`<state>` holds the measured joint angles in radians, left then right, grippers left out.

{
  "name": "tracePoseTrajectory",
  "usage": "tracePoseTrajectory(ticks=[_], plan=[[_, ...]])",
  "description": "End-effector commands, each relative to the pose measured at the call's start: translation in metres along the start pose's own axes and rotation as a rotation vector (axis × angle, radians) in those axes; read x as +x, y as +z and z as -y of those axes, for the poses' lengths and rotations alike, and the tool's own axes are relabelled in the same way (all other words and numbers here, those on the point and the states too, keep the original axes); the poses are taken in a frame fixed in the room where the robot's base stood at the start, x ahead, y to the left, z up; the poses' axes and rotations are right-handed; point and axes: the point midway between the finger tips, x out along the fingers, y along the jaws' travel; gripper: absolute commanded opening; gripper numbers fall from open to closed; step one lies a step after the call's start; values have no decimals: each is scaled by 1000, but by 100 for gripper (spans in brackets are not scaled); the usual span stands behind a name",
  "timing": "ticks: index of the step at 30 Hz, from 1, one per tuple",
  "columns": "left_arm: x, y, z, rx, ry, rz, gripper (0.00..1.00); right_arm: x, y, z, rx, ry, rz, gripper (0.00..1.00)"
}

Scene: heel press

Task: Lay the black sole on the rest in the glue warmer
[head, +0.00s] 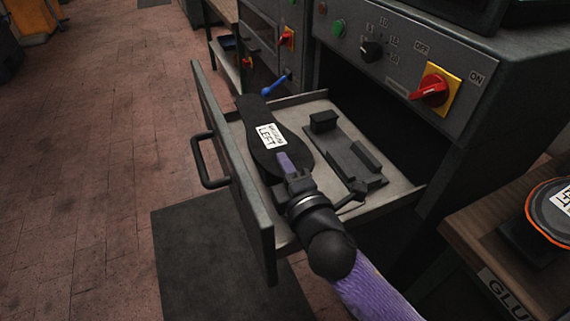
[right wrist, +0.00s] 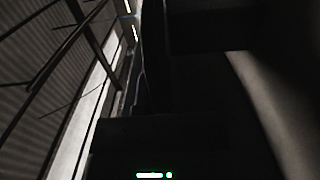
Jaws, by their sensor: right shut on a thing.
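The black sole (head: 252,118) has a white label reading LEFT and is in the pulled-out drawer (head: 304,105) of the glue warmer (head: 395,62). My right gripper (head: 287,168) is shut on the near end of the sole. The sole lies along the drawer's left side, close to the front panel. The black rest (head: 352,160), with a raised block at its far end, sits in the drawer to the right of the sole. I cannot tell whether the sole touches the drawer floor. The right wrist view is dark and shows neither sole nor rest clearly. My left gripper is not in view.
The drawer's front panel with its handle (head: 207,160) stands at the left. The control panel with a red switch (head: 431,91) is above the drawer's right side. A wooden bench (head: 500,250) with an orange-edged item (head: 548,212) is at the right. A dark mat (head: 215,265) lies on the floor.

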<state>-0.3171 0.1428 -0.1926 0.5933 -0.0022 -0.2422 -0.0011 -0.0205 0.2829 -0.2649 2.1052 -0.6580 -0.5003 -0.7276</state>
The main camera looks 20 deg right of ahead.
Motion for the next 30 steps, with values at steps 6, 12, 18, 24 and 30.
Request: tracePoseTrajectory(ticks=[6,12,18,24,30], plan=[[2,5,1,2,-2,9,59,0,0,4,0,0,0,0],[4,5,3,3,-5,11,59,0,0,7,1,0,0,0],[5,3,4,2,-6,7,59,0,0,8,1,0,0,33],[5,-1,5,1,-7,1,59,0,0,8,0,0,0,53],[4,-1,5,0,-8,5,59,-5,0,8,2,-4,0,53]])
